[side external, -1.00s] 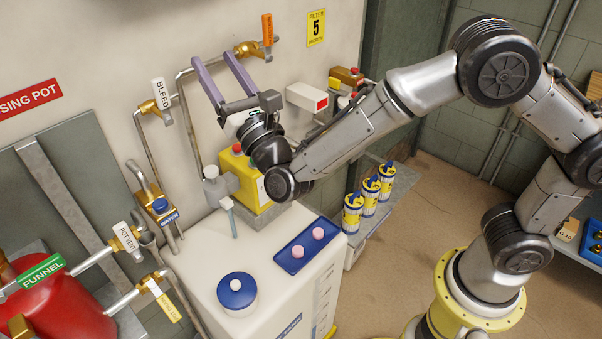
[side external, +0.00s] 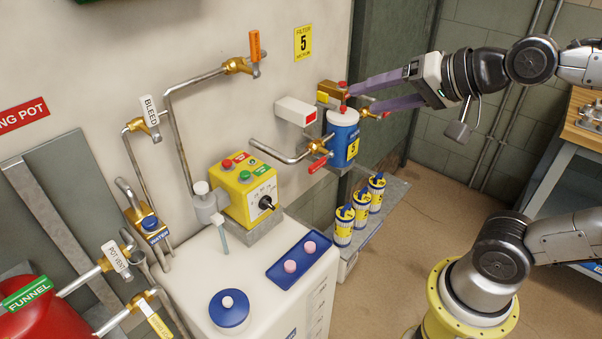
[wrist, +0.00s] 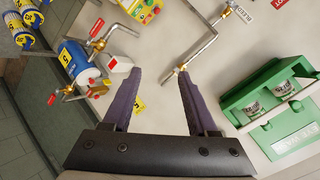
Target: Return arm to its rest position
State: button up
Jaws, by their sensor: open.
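My gripper (side external: 362,98) is at the upper right in the side view, with its two purple fingers apart and pointing left. In that view the fingers overlap the top area of the blue filter housing (side external: 343,140). The wrist view shows the gripper (wrist: 160,76) open, with nothing held between the fingers. There the filter housing (wrist: 76,62) lies to the left of the fingers, not between them. My forearm runs out of the side view at the right edge.
A yellow control box (side external: 250,190) stands left of the filter, and yellow canisters (side external: 360,208) stand on a shelf below it. A white tank (side external: 215,260) carries a blue tray (side external: 285,272). A green box (wrist: 268,112) is at the right in the wrist view. Open floor lies right of the shelf.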

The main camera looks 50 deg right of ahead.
jog(key=s+f+n+g, duration=0.6)
jog(key=s+f+n, duration=0.3)
jog(key=s+f, duration=0.1)
jog(key=shift+d+n+h, duration=0.3)
jog(key=shift+d+n, duration=0.1)
jog(key=shift+d, duration=0.05)
jog(key=shift+s, duration=0.1)
dwell(0.9)
